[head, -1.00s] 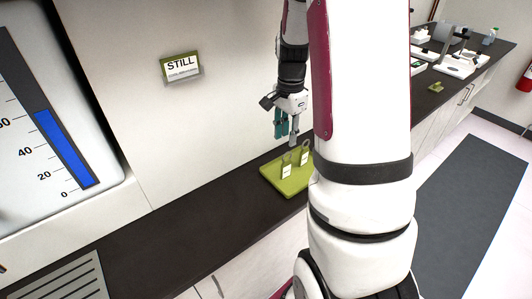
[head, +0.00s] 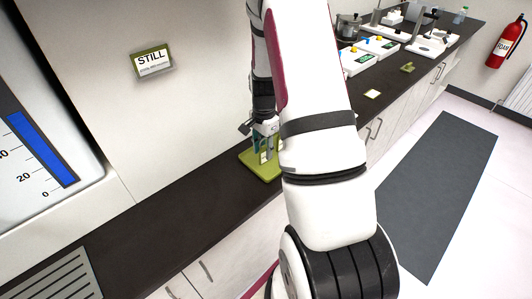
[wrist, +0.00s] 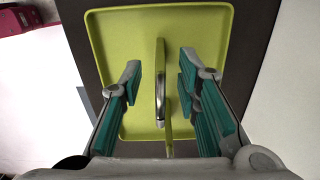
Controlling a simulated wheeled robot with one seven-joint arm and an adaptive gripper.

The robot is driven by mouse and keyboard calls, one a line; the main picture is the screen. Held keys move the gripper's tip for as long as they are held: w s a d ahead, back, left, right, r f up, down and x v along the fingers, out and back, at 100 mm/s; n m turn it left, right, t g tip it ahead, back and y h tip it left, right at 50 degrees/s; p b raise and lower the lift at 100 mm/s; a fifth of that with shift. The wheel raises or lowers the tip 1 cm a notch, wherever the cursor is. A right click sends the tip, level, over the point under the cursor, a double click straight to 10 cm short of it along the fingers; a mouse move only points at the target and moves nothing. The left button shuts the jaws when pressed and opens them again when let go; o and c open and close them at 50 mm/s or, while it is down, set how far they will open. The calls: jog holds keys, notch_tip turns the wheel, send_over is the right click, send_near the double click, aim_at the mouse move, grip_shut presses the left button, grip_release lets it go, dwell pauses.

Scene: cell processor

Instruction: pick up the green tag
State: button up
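A green tray (wrist: 120,28) lies on the dark counter; in the head view the tray (head: 256,172) is partly behind my arm. Two thin green tags stand upright on it. In the wrist view the farther tag (wrist: 160,70) is edge-on between my fingers, with a metal ring beside it. The nearer tag (wrist: 168,138) is lower in that view, close to my palm. My gripper (wrist: 160,78) is open with teal pads, one finger on each side of the tags, with gaps visible. In the head view my gripper (head: 262,143) is down at the tray, mostly hidden by my arm.
A "STILL" sign (head: 152,61) hangs on the wall panel behind the counter. A large gauge (head: 30,140) stands at the left. Lab equipment (head: 375,45) occupies the counter's far end. The counter (head: 180,220) left of the tray is clear.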

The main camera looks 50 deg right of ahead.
jog(key=shift+f, duration=0.9)
grip_shut()
jog(key=shift+r, duration=0.15)
jog(key=shift+w+r, duration=0.1)
jog(key=shift+r, duration=0.45)
jog(key=shift+r+b, duration=0.45)
jog(key=shift+r, duration=0.5)
jog(key=shift+s+a+r, duration=0.15)
jog(key=shift+s+a, duration=0.25)
jog(key=shift+s, duration=0.25)
jog(key=s+a+r+b, duration=0.1)
jog(key=s+a, duration=0.6)
jog(key=s, duration=0.5)
jog(key=shift+s+a+r, duration=0.2)
jog(key=shift+s+a, duration=0.05)
jog(key=shift+s, duration=0.05)
